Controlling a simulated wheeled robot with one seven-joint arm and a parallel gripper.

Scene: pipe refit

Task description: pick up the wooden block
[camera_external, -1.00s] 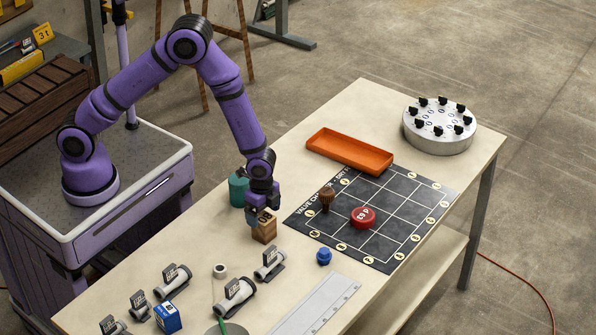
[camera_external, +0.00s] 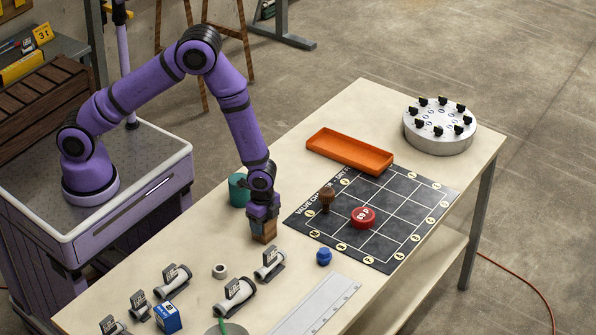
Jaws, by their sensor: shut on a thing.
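The wooden block (camera_external: 264,237) is a small brown cube on the light table top (camera_external: 225,285), left of the dark grid mat. My gripper (camera_external: 264,222) points down over the block from above and is shut on it. The fingers and palm cover the block's top and upper sides. The block's lower part shows below the fingers. It appears to be at table level, but I cannot tell whether it touches the table.
A teal cylinder (camera_external: 238,190) stands close behind my gripper. White pipe pieces (camera_external: 235,296) with dark tags lie in front. A blue knob (camera_external: 323,256), dark grid mat (camera_external: 410,215) with red disc (camera_external: 363,217) and brown knob (camera_external: 326,198), and orange tray (camera_external: 350,151) lie to the right.

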